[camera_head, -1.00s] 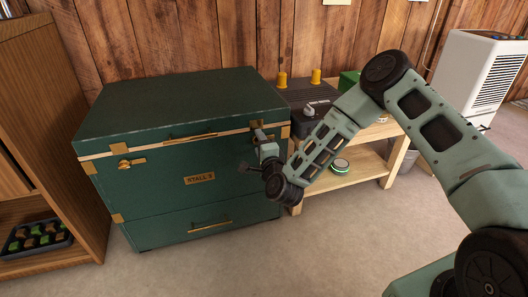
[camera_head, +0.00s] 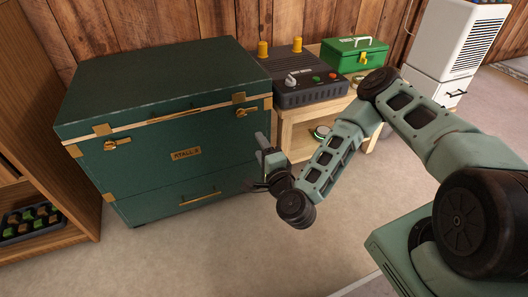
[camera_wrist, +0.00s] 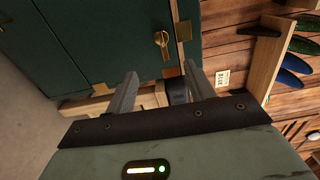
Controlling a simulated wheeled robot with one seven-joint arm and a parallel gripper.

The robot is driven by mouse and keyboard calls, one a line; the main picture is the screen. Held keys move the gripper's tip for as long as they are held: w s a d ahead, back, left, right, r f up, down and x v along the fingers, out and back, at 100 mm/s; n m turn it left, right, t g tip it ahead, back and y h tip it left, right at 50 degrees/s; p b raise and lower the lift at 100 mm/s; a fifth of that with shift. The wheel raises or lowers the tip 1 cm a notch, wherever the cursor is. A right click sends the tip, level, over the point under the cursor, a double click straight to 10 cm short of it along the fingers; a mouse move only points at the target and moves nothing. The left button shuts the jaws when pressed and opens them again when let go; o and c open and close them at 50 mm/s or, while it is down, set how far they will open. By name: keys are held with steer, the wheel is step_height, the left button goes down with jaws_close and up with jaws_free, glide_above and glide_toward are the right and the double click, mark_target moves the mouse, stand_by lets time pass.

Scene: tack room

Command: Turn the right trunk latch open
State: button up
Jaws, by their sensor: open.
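The dark green trunk (camera_head: 125,185) stands against the plank wall, its lid down. Its right latch (camera_head: 247,112), a small brass piece, sits at the front's upper right. It also shows in the wrist view as a brass latch (camera_wrist: 162,42) beyond the fingertips, its lever lying roughly along the lid seam. The left latch (camera_head: 118,143) sits at the upper left. My gripper (camera_head: 262,140) is just below and right of the right latch in the head view. In the wrist view my gripper (camera_wrist: 161,72) has its two fingers apart, nothing between them, not touching the latch.
A wooden bench (camera_head: 296,134) right of the trunk holds a dark box with knobs (camera_head: 308,92) and a green toolbox (camera_head: 353,57). A wooden shelf (camera_head: 75,215) with a tray stands at the left. A white cabinet (camera_head: 455,45) stands back right. The floor in front is clear.

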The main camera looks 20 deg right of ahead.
steer(key=shift+s+r, duration=0.15)
steer(key=shift+s, duration=0.75)
steer(key=s+a+r+n+g+y, duration=0.1)
steer(key=s+a+n+g+y, duration=0.25)
steer(key=a+n+g, duration=0.5)
steer(key=s+a+r+n+g+y, duration=0.1)
steer(key=s+a+n+g+y, duration=0.15)
steer(key=a+n+y, duration=0.6)
steer(key=s+d+r+n+g+h, duration=0.4)
steer(key=s+d+r+h, duration=0.15)
steer(key=s+r, duration=0.35)
steer(key=s+d+r+n+g+h, duration=0.3)
steer(key=s+d+r+n+h, duration=0.3)
steer(key=s, duration=0.4)
step_height(320, 180, up, 39)
steer(key=m+p, duration=0.1)
steer(key=p, duration=3.6)
steer(key=shift+a+f+p, duration=0.2)
steer(key=shift+a+p, duration=0.15)
steer(key=shift+p, duration=0.05)
